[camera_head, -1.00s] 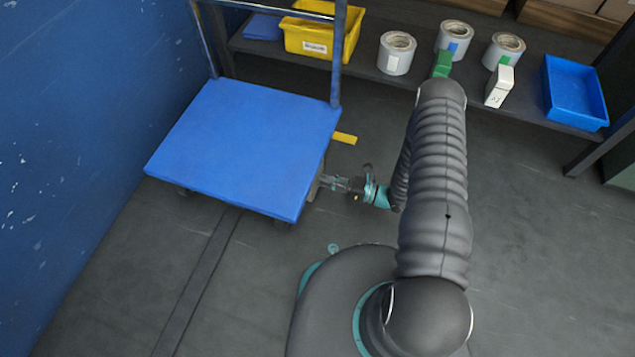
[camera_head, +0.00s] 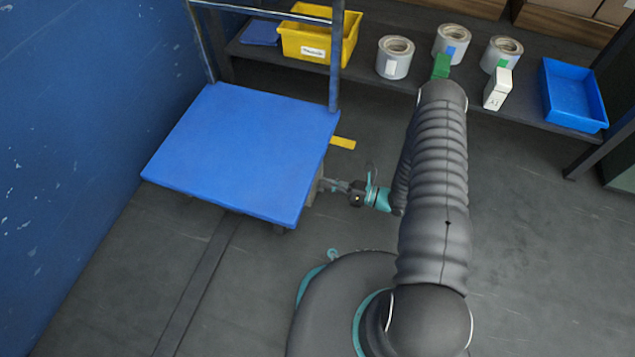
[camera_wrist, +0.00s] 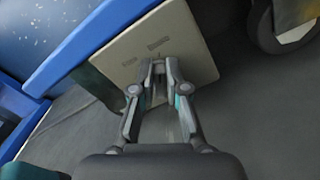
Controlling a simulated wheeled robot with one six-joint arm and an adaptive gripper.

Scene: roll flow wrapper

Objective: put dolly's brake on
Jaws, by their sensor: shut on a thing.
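The blue dolly (camera_head: 240,150) stands beside the blue wall, its handle frame (camera_head: 337,60) at the far end. A yellow tab (camera_head: 343,142) sticks out from its right side. In the wrist view, a beige plate (camera_wrist: 175,45) hangs below the blue deck edge (camera_wrist: 95,40), with a caster wheel (camera_wrist: 290,30) at upper right. My gripper (camera_head: 330,185) is low at the deck's near right side. In the wrist view my gripper (camera_wrist: 165,65) has its fingers close together against the beige plate. What lies between the fingertips is too small to make out.
The blue wall (camera_head: 80,120) is close on the left. Floor is clear at right.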

